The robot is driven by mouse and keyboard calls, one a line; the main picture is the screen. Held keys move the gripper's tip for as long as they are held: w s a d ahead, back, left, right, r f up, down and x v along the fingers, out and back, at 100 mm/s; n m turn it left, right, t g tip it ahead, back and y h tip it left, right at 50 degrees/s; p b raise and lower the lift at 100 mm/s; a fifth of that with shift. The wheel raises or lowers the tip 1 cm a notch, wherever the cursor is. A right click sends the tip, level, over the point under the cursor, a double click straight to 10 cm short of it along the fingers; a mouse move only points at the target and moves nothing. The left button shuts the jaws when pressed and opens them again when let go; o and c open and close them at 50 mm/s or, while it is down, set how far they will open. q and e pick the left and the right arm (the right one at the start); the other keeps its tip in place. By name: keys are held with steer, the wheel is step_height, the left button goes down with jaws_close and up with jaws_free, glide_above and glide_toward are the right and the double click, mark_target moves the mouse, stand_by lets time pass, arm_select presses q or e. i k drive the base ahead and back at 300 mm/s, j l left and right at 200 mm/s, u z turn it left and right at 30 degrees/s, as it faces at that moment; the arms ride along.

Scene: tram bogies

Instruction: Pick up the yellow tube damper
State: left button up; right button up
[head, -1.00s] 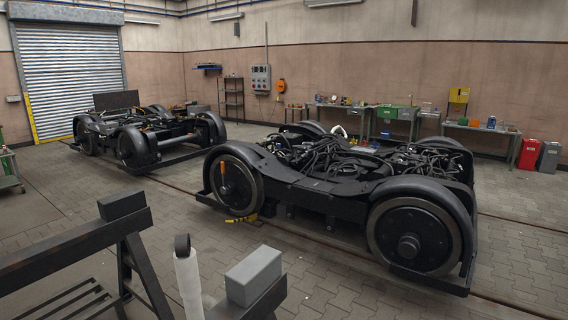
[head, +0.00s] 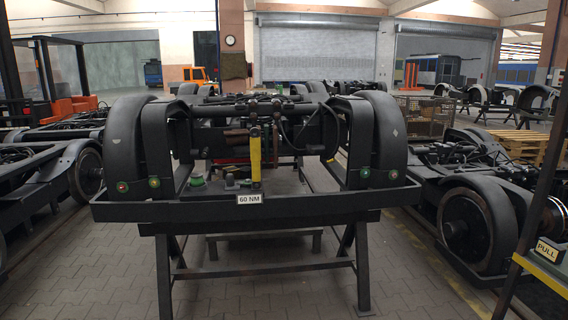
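The yellow tube damper (head: 255,158) stands upright near the middle of the bogie frame straight ahead in the head view. It is a slim yellow cylinder with dark fittings at its top. Its lower end comes down just behind the dark front beam (head: 320,205), above a white "60 NM" label (head: 249,199). I cannot tell how it is fastened. Neither of my grippers is in view.
The bogie frame rests on dark trestle legs (head: 164,275). Other bogies stand close on the left (head: 60,180) and right (head: 475,215). A post with a "PULL" sign (head: 547,250) is at the right edge. Paved floor (head: 110,270) is free in front.

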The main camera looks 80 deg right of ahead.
mark_target(254, 144)
steer(key=z, duration=2.6)
steer(key=i+j+z, duration=0.1)
steer(key=i+z, duration=0.15)
steer(key=i, duration=0.3)
steer(key=i+j+z, duration=0.25)
steer(key=i, duration=0.25)
steer(key=l, duration=0.1)
